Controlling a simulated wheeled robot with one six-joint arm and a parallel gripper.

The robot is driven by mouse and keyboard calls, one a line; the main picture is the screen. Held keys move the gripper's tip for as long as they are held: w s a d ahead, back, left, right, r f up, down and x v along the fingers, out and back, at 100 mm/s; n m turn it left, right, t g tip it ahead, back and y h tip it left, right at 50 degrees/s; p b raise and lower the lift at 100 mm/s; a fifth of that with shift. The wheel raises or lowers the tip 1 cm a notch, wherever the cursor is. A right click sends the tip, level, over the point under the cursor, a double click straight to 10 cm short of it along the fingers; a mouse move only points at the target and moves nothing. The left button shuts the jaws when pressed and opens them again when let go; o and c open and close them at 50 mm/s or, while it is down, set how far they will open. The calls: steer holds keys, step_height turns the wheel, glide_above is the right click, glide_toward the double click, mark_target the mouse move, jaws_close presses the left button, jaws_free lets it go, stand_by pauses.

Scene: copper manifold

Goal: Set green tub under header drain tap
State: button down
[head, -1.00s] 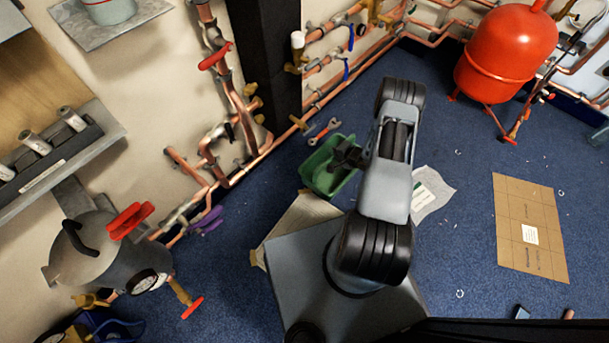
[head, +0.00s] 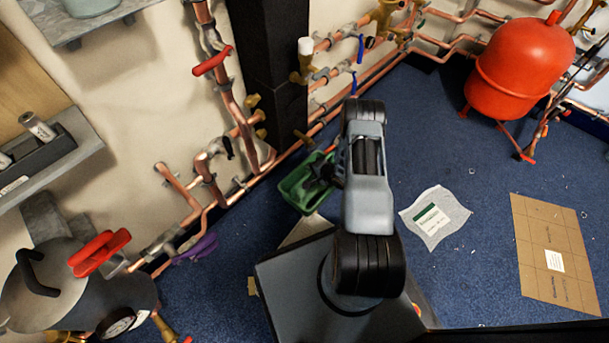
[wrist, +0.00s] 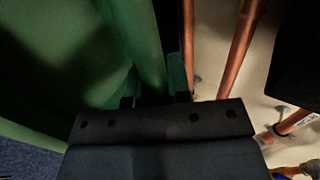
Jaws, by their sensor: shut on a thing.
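The green tub (head: 297,190) is left of my arm in the head view, close to the copper pipes along the wall. My gripper (head: 322,174) is shut on the tub's near-right wall, partly hidden by my wrist. In the wrist view the green tub (wrist: 75,60) fills the left side, and its wall runs between the fingers of my gripper (wrist: 157,98). Brass taps (head: 254,108) stand on the wall pipework behind the tub. I cannot tell which of them is the header drain tap. Whether the tub touches the floor is unclear.
A black column (head: 262,70) rises behind the pipes. A grey vessel with a red handle (head: 75,285) and a purple object (head: 196,248) are at left. A white packet (head: 435,217), cardboard sheet (head: 553,255) and red tank (head: 520,65) are at right. Blue floor between them is open.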

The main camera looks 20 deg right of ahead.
steer(key=f+b, duration=0.2)
steer(key=f, duration=0.1)
steer(key=w+f+b, duration=0.1)
steer(key=shift+a+f, duration=0.15)
steer(key=shift+a, duration=0.2)
steer(key=c, duration=1.1)
jaws_free()
steer(key=shift+o, duration=0.2)
steer(key=p+v, duration=0.5)
steer(key=v, duration=0.7)
steer(key=shift+p, duration=0.35)
